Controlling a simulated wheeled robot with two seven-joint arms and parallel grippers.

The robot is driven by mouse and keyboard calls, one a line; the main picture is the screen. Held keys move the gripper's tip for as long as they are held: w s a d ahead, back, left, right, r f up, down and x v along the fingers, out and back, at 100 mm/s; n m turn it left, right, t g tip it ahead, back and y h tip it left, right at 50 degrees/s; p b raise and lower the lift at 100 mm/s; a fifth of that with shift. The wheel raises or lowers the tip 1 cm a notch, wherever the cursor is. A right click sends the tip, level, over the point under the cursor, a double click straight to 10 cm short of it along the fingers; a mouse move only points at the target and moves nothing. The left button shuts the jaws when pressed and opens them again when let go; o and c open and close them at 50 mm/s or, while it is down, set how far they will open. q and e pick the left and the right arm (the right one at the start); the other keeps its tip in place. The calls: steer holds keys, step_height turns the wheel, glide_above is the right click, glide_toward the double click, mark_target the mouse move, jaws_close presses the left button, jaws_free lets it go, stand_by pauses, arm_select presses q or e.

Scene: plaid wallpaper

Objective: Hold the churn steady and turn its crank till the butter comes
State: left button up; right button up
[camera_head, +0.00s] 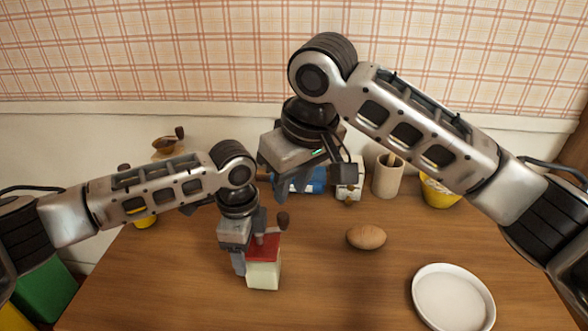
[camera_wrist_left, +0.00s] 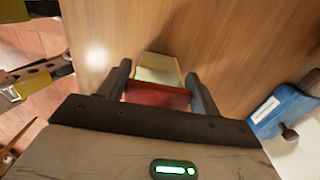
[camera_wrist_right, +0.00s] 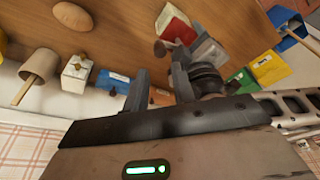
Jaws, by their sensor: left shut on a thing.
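The churn (camera_head: 263,272) is a small cream box with a red lid, standing upright on the table. My left gripper (camera_head: 252,258) is shut on it, one finger on each side, as the left wrist view shows around the red lid (camera_wrist_left: 158,95). My right gripper (camera_head: 314,182) is open, higher and further back than the churn, apart from the crank. In the right wrist view its fingers (camera_wrist_right: 160,85) have a gap between them.
A brown egg-shaped thing (camera_head: 366,237) lies right of the churn, and a white plate (camera_head: 453,300) at front right. Along the back stand a blue box (camera_head: 312,181), a white box (camera_head: 352,188), a beige cup (camera_head: 387,180) and a yellow pot (camera_head: 438,196). The front middle is clear.

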mark_target(284, 215)
steer(key=x, duration=0.8)
steer(key=shift+d, duration=0.1)
jaws_close()
